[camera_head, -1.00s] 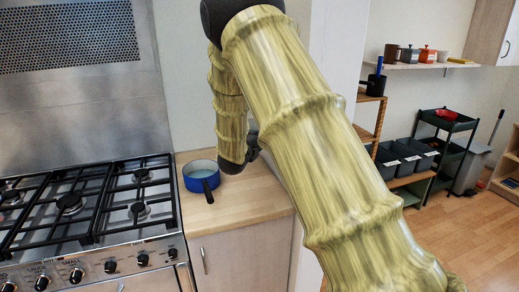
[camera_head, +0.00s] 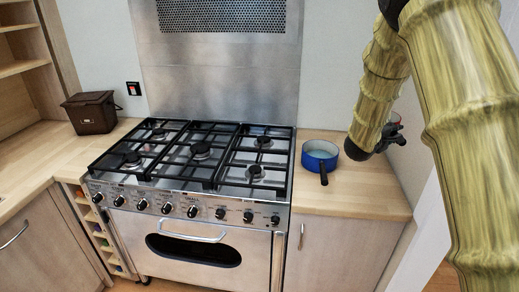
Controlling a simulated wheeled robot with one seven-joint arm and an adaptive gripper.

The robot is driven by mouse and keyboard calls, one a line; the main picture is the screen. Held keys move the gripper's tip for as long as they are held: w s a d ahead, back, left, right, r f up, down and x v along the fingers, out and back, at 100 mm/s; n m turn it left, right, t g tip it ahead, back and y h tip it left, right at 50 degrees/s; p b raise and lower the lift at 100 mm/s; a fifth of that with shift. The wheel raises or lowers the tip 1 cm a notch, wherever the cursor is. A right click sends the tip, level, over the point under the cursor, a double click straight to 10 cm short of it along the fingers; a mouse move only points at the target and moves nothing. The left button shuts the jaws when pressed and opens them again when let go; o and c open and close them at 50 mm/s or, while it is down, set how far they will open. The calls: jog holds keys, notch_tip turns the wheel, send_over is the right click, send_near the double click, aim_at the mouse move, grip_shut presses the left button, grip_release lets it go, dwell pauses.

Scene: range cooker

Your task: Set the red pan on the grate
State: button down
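The black grates (camera_head: 207,150) lie over the burners of the range cooker, and nothing stands on them. A small red rim (camera_head: 395,117), possibly the red pan, shows at the right behind my arm; most of it is hidden. My gripper (camera_head: 391,136) is dark, small and partly hidden by my arm, above the right counter close to that red rim. I cannot tell whether its fingers are open or shut, or whether they touch the red thing. A blue pan (camera_head: 320,156) stands on the counter right of the cooker, its dark handle pointing to the front.
The wooden counter (camera_head: 350,190) is clear in front of the blue pan. A dark brown box (camera_head: 91,113) stands on the left counter. A steel back panel (camera_head: 222,85) rises behind the cooker. Knobs and an oven handle (camera_head: 194,236) line its front.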

jog(key=shift+r, duration=0.1)
dwell(0.3)
jog(key=w+a+f+n+t+y+b, duration=0.2)
jog(key=w+a+f+n+y+b, duration=0.25)
jog(key=a, duration=0.65)
jog(key=w+a+f+n+t+y+b, duration=0.1)
jog(key=a+n+t+y+b, duration=0.3)
jog(key=a+y, duration=0.55)
jog(key=w+a+f+n+t+y+b, duration=0.15)
jog(key=a+n+y, duration=0.3)
jog(key=a, duration=0.85)
notch_tip(320, 180, down, 7)
jog(key=n+b, duration=0.1)
jog(key=b, duration=0.2)
jog(key=shift+w+r+g+b, duration=0.15)
jog(key=shift+w+g+b, duration=0.2)
jog(key=shift+w, duration=0.1)
jog(key=shift+f+b, duration=0.45)
jog(key=shift+f, duration=0.15)
jog(key=c, duration=1.3)
grip_release()
